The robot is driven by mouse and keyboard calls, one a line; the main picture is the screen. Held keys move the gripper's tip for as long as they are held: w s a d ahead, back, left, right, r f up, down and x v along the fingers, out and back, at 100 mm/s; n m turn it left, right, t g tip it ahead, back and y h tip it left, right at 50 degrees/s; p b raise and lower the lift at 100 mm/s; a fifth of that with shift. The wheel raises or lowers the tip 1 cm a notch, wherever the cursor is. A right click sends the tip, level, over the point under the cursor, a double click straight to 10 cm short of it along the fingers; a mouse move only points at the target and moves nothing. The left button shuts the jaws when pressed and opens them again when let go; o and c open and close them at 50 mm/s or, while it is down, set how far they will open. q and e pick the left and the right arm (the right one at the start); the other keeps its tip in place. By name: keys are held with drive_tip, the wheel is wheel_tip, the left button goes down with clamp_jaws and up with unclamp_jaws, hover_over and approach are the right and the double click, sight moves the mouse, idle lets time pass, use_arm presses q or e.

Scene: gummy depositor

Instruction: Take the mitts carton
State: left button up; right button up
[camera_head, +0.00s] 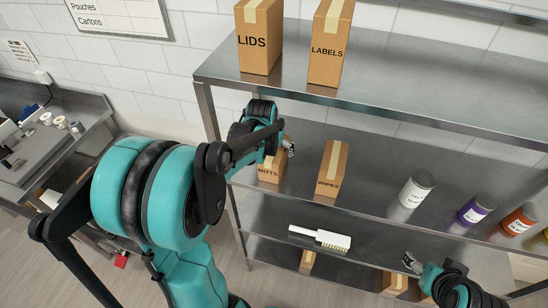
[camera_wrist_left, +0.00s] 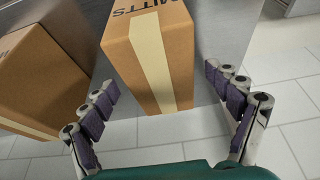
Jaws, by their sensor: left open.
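The mitts carton (camera_head: 268,176) is a brown box with pale tape, standing on the second shelf, partly hidden behind my left arm. In the left wrist view the mitts carton (camera_wrist_left: 152,62) shows its taped face and the word MITTS. My left gripper (camera_head: 288,149) is at the carton. In the wrist view the left gripper (camera_wrist_left: 160,88) is open, with one finger to each side of the carton's near end and visible gaps between. My right gripper (camera_head: 413,263) is low at the right, in front of the lower shelves; its jaws are too small to judge.
The wipes carton (camera_head: 331,170) stands right of the mitts carton. A neighbouring carton (camera_wrist_left: 45,75) is close to the left finger in the wrist view. Lids (camera_head: 259,40) and labels (camera_head: 328,48) cartons stand on the top shelf (camera_head: 420,85). A white brush (camera_head: 320,238) lies below.

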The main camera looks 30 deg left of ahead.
use_arm(q)
drive_tip(key=shift+w+a+f, duration=0.15)
drive_tip(key=shift+w+f, duration=0.15)
drive_tip(key=shift+w, duration=0.3)
drive_tip(key=shift+w+f, duration=0.1)
drive_tip(key=shift+f, duration=0.2)
drive_tip(key=shift+s, duration=0.2)
drive_tip(key=shift+f+b, duration=0.25)
drive_tip(key=shift+b, duration=0.05)
drive_tip(key=c, duration=1.5)
